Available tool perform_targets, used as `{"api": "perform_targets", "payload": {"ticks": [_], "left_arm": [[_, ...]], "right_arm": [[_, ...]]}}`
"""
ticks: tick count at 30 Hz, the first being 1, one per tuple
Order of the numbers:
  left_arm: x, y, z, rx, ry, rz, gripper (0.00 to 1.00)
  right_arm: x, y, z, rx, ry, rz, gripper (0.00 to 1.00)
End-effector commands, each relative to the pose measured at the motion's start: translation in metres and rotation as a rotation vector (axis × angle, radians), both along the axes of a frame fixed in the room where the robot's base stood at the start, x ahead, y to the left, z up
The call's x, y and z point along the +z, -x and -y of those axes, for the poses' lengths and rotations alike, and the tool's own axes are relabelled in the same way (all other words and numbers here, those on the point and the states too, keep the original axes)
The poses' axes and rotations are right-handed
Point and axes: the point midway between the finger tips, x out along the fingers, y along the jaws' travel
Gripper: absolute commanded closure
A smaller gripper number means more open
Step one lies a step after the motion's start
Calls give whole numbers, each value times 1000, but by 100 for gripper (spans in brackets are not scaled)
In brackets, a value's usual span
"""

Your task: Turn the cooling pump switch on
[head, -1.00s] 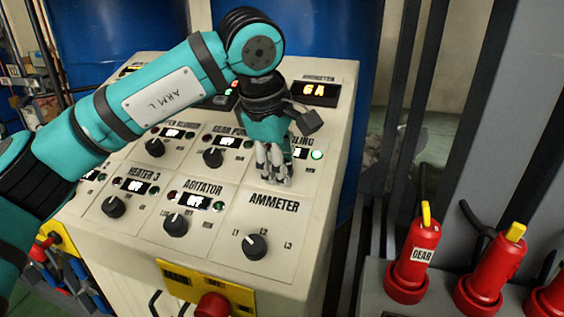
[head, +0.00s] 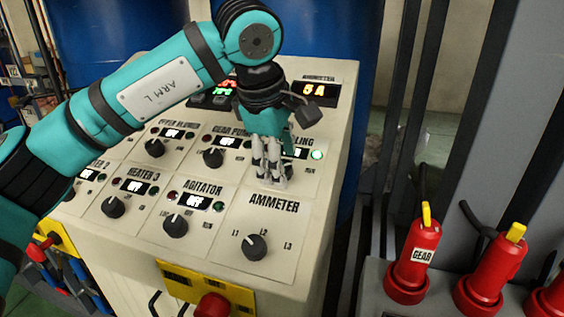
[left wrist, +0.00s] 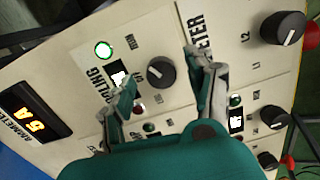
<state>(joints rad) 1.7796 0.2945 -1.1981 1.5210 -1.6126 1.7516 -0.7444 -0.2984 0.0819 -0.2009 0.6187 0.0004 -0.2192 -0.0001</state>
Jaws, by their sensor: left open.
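The cooling pump switch is a dark round knob (left wrist: 160,72) on the sloped cream panel, seen in the left wrist view between my two left fingertips. Contact with it cannot be told. In the head view my left gripper (head: 268,178) hides the knob and part of the label ending in "LING". The cooling green lamp (head: 317,155) is lit; it also shows lit in the left wrist view (left wrist: 104,50). My left gripper (left wrist: 161,68) is open, with its fingers apart on either side of the knob. My right gripper is in neither view.
The ammeter display (head: 314,89) reads 5 A. The ammeter knob (head: 254,246) sits below my left gripper, and the agitator knob (head: 176,225) is to its left. A red emergency button (head: 212,305) is at the panel's front. Red plugs (head: 413,262) stand at right.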

Motion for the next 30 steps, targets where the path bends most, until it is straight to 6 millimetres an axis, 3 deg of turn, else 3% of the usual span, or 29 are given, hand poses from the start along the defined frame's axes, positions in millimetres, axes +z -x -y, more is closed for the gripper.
{"api": "perform_targets", "payload": {"ticks": [9,15,30], "left_arm": [[64,19,-11,1,0,5,44],[92,27,-16,0,1,3,44],[102,31,-18,-1,0,2,44]], "right_arm": [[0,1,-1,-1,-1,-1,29],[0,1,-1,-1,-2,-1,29],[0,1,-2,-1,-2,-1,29]]}}
